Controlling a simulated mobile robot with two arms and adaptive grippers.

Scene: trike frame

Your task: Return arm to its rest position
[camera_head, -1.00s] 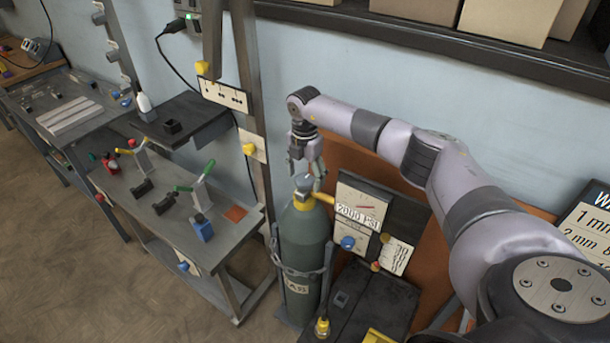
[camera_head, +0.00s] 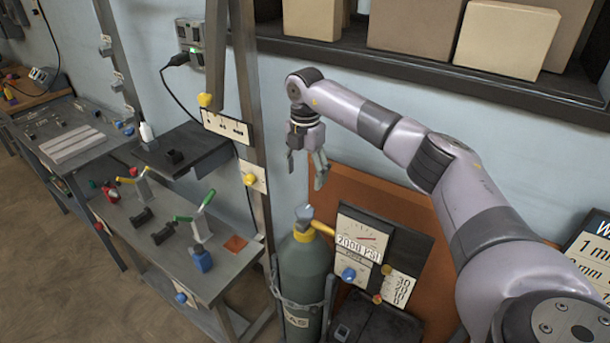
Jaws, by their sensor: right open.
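My right arm reaches in from the lower right, and my right gripper (camera_head: 306,170) hangs at its end, pointing down. Its fingers are apart and nothing is between them. The gripper is above the green gas cylinder (camera_head: 302,268), clear of the grey valve top (camera_head: 304,214) with its yellow collar. The cylinder stands upright behind a metal retaining band. My left gripper is not in the picture.
A gauge panel (camera_head: 362,236) reading 2000 PSI stands right of the cylinder, before an orange-brown board (camera_head: 432,267). A shelf with boxes (camera_head: 505,38) is above my arm. A metal post (camera_head: 250,120) and workbench (camera_head: 178,225) are to the left.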

